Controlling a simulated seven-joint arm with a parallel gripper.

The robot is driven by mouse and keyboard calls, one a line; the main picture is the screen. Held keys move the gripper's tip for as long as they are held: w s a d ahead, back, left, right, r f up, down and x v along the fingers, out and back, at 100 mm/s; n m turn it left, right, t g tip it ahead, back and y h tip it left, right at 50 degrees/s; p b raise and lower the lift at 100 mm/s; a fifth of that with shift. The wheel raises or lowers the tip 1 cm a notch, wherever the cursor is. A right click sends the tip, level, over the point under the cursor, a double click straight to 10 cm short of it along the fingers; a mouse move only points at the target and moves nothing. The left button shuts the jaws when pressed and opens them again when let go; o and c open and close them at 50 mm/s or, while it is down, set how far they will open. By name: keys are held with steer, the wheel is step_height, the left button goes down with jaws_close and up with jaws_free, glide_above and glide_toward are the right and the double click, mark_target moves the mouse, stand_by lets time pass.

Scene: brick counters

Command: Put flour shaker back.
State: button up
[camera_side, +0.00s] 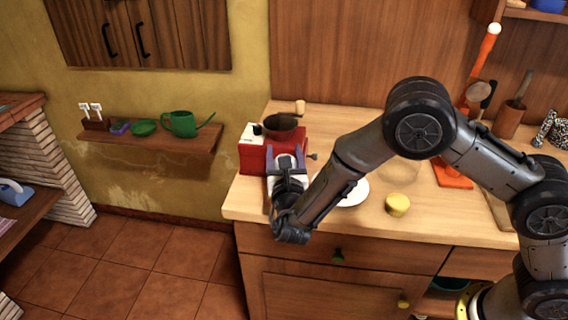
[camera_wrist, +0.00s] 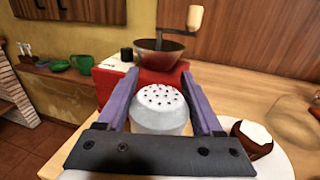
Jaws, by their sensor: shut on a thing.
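My gripper (camera_wrist: 163,110) is shut on the flour shaker (camera_wrist: 160,108), with one purple finger on each side of it. The shaker is pale, with a domed top full of small dark holes, and looks upright in the wrist view. In the side view my gripper (camera_side: 286,160) is at the left end of the counter, in front of a red coffee grinder (camera_side: 252,157). The shaker is mostly hidden there by my gripper. I cannot tell whether its base touches the counter.
The grinder's dark bowl and crank handle (camera_wrist: 195,18) rise just beyond the shaker. A white plate (camera_side: 355,192) with a brown and white item (camera_wrist: 252,140) lies to the right. A yellow round thing (camera_side: 397,204) stands further right. The counter's left edge is close.

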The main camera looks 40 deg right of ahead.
steer(key=shift+w+f, duration=0.1)
steer(key=shift+f, duration=1.5)
steer(key=shift+f, duration=0.1)
steer(key=o, duration=1.5)
